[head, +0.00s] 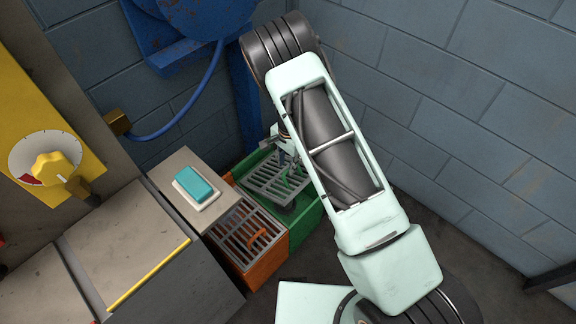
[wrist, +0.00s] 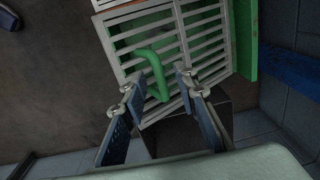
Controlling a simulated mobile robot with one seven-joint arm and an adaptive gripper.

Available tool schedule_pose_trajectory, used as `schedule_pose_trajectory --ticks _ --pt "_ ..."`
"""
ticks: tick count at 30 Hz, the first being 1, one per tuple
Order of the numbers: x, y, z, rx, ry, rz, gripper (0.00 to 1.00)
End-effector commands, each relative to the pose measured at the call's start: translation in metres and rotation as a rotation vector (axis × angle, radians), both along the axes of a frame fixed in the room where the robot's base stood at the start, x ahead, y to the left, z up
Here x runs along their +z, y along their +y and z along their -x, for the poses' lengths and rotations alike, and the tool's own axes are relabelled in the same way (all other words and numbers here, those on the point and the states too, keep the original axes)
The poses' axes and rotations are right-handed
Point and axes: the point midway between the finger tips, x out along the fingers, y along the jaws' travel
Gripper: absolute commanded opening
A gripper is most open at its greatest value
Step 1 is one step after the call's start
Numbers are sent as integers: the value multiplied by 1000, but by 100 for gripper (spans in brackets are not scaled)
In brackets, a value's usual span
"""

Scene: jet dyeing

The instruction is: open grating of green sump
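The green sump (head: 307,222) stands in the corner, partly covered by my arm in the head view. Its grey slatted grating (head: 262,187) lies at its top and fills the upper middle of the wrist view (wrist: 205,38). I cannot tell whether it is fully seated. A bent green handle (wrist: 157,72) stands up from the grating. My gripper (wrist: 153,82) is open, with one finger on each side of the handle and gaps visible between. In the head view my gripper (head: 283,150) is above the grating, partly hidden by my arm.
An orange sump (head: 278,255) with its own grating and orange handle adjoins the green one. A grey block with a teal button (head: 193,183) stands left of them. A blue post (head: 243,105) and block walls are close behind. A yellow dial panel is at far left.

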Motion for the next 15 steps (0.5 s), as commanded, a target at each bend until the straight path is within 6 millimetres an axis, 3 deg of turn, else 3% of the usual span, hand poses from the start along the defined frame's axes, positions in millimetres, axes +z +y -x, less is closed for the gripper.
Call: schedule_pose_trajectory --ticks 15 --pt "38 9 -7 0 -2 -1 27"
